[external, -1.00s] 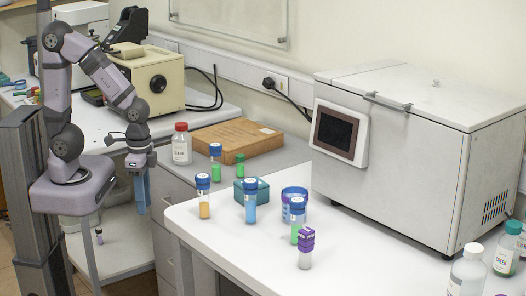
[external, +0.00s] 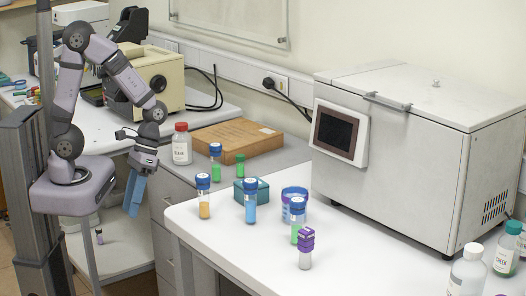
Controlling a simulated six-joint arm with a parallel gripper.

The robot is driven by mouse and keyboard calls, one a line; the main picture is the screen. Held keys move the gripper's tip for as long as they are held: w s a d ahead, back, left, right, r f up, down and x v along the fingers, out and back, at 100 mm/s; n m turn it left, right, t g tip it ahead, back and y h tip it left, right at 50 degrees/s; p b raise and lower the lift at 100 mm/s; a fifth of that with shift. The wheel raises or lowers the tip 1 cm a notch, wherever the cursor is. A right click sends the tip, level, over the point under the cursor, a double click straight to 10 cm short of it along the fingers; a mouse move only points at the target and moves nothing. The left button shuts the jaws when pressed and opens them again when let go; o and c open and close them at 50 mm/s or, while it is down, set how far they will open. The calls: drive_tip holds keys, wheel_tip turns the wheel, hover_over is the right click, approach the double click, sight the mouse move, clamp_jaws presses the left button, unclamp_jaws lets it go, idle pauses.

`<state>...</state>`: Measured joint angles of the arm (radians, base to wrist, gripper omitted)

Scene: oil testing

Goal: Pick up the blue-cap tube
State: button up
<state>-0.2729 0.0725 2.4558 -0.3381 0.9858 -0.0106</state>
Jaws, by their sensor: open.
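Several tubes with blue caps stand upright. One with orange liquid (external: 204,207) is at the white table's left edge, one with blue liquid (external: 250,210) is right of it, and one with green liquid (external: 295,232) is farther right. Another blue-capped tube with green liquid (external: 215,170) stands behind, near the wooden box. Which one is meant, I cannot tell. My gripper (external: 133,204), with blue fingers, hangs pointing down left of the white table, apart from every tube. It is open and empty.
A purple-capped tube (external: 305,257) stands in front of the green one. A teal box (external: 262,190) and a blue-and-white round container (external: 289,192) are behind the tubes. A large white machine (external: 420,150) fills the back right. White table (external: 380,262) is clear at front centre.

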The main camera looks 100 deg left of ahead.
sight(204, 202)
drive_tip(key=w+a+r+n+t+h, duration=0.7)
drive_tip(key=w+r+n+t+h, duration=0.35)
drive_tip(key=w+n, duration=0.35)
drive_tip(key=f+n+t+b, duration=0.1)
drive_tip(key=f+n, duration=0.1)
drive_tip(key=f, duration=0.1)
drive_tip(key=a+f+n+t+y+b, duration=0.1)
drive_tip(key=f+n+t, duration=0.1)
drive_tip(key=f, duration=0.2)
drive_tip(key=a+f+n+t+b, duration=0.1)
drive_tip(key=f+n, duration=0.1)
drive_tip(key=f, duration=0.2)
drive_tip(key=shift+w+a+f+n+t+y, duration=0.15)
drive_tip(key=shift+w+n+t+y, duration=0.1)
drive_tip(key=shift+n, duration=0.15)
drive_tip(key=shift+r+p+x, duration=0.15)
drive_tip(key=shift+p+x, duration=0.3)
drive_tip(key=shift+x, duration=0.35)
drive_tip(key=shift+r+p+x, duration=0.15)
drive_tip(key=shift+p+x, duration=0.25)
drive_tip(key=shift+x, duration=0.45)
drive_tip(key=shift+p+x, duration=0.8)
drive_tip(key=shift+x, duration=1.2)
drive_tip(key=shift+a+f, duration=0.1)
drive_tip(key=shift+c, duration=0.6)
drive_tip(key=c, duration=1.1)
